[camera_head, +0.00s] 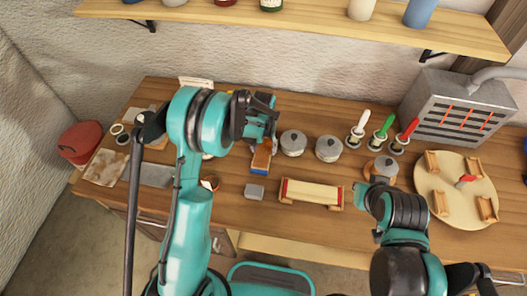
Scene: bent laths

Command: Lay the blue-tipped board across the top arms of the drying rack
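My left gripper (263,112) is raised over the back middle of the workbench, at the end of my teal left arm. A short wooden board (263,155) with a blue end (259,170) shows just below it. The gripper hides the board's far end, and I cannot tell whether the fingers hold it. My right arm comes in from the lower right and ends near a grey-lidded pot; its fingers are not clear. I cannot make out a drying rack for certain; my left arm hides part of the bench.
Lidded pots (293,144), coloured-handled tools (383,128), a round board (448,205) and a grey heater (455,108) occupy the right. A shelf (300,17) runs above.

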